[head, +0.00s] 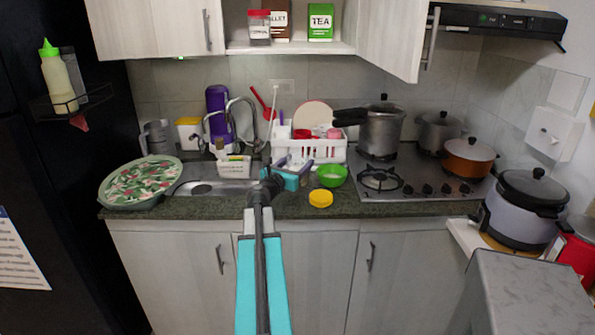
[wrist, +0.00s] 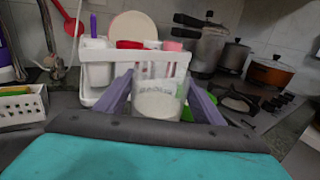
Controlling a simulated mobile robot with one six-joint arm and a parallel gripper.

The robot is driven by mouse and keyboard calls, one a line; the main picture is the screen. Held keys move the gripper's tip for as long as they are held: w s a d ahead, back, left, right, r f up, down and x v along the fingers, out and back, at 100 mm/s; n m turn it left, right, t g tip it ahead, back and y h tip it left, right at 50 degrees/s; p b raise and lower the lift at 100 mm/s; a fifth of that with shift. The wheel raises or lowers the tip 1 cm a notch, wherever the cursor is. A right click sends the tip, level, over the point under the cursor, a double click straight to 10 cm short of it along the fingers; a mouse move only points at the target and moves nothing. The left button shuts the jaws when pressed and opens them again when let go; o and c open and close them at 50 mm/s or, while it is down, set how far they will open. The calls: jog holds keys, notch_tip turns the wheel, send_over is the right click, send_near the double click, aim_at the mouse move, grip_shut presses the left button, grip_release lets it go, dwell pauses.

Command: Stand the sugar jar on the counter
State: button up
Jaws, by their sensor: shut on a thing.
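The sugar jar (wrist: 157,104) is a clear jar with white contents and faint lettering; no lid shows on it. In the wrist view it stands upright between the two purple fingers of my gripper (wrist: 160,92), which is shut on it.
A yellow lid (head: 320,198) and a green bowl (head: 331,175) lie just right of my gripper. The dish rack (head: 341,153) is behind, the sink (head: 213,187) left, the stove (head: 417,188) right. The counter's front strip between lid and stove is clear.

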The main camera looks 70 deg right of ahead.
jog(key=shift+r, duration=0.1)
jog(key=shift+w+d, duration=0.3)
jog(key=shift+d, duration=0.15)
jog(key=shift+a+f, duration=0.1)
jog(key=shift+f, duration=1.75)
jog(key=shift+f, duration=0.15)
jog(key=o, duration=1.6)
jog(key=shift+r, duration=0.2)
jog(key=shift+w+a+b, duration=0.2)
jog(key=shift+w+a, duration=0.05)
jog(key=shift+a, duration=1.75)
jog(key=shift+w+a+b, duration=0.2)
jog(key=shift+a+b, duration=0.05)
jog(key=shift+a, duration=1.75)
jog(key=shift+w+a+b, duration=0.2)
jog(key=shift+w+a, duration=0.05)
jog(key=shift+a, duration=1.75)
